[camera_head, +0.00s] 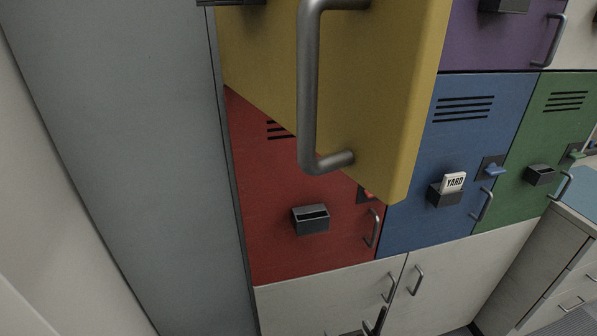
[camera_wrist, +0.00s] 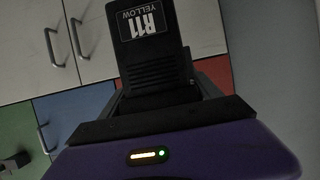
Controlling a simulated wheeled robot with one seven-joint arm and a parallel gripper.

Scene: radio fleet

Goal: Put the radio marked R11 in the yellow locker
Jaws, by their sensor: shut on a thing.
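The radio (camera_wrist: 150,40) is black, with a label reading R11 YELLOW that shows upside down in the wrist view. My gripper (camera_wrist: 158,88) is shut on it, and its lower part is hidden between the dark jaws. The yellow locker's door (camera_head: 390,90) fills the upper middle of the head view. It stands swung out in front of the red and blue lockers, with a grey bar handle (camera_head: 309,90). The inside of the yellow locker is not visible.
Red (camera_head: 285,240), blue (camera_head: 455,125), green (camera_head: 545,115) and purple (camera_head: 490,40) locker doors are closed. A YARD card (camera_head: 454,182) sits in the blue door's holder. White cupboards (camera_head: 330,290) stand below. A grey panel (camera_head: 130,150) bounds the left.

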